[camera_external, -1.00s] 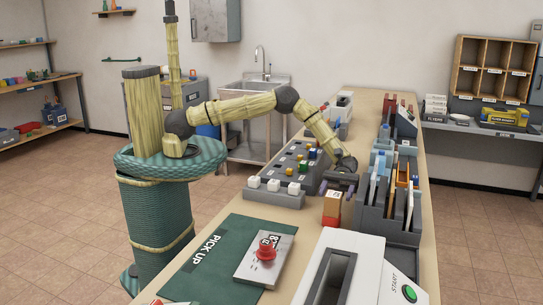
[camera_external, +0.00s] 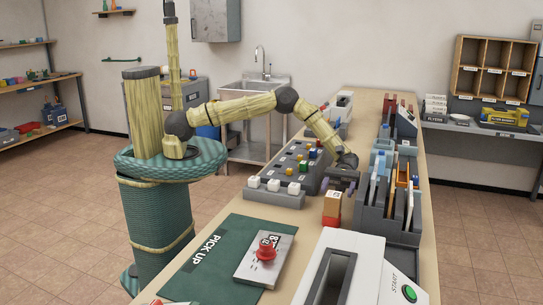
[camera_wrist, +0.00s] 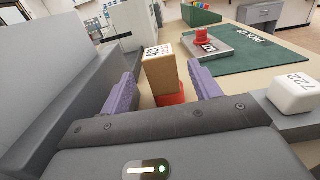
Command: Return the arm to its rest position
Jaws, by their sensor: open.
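My arm (camera_external: 230,110) reaches from its column over the table, bent at a raised elbow, with the wrist low over the table. My gripper (camera_external: 337,187) is open, its purple fingers apart, behind a tan block with a red lower part (camera_external: 332,205). In the wrist view, the open gripper (camera_wrist: 163,85) has a finger on each side of the block's outline (camera_wrist: 160,72). The block stands upright on the table, and nothing is seen held. Whether the fingertips overlap the block is hard to tell.
A grey divided rack (camera_external: 405,225) stands close right of the gripper. A grey tray of small cubes (camera_external: 275,198) lies left. A green mat (camera_external: 215,255) holds a plate with a red knob (camera_external: 265,252). A white slotted machine (camera_external: 340,270) is in front. Open air lies above the table.

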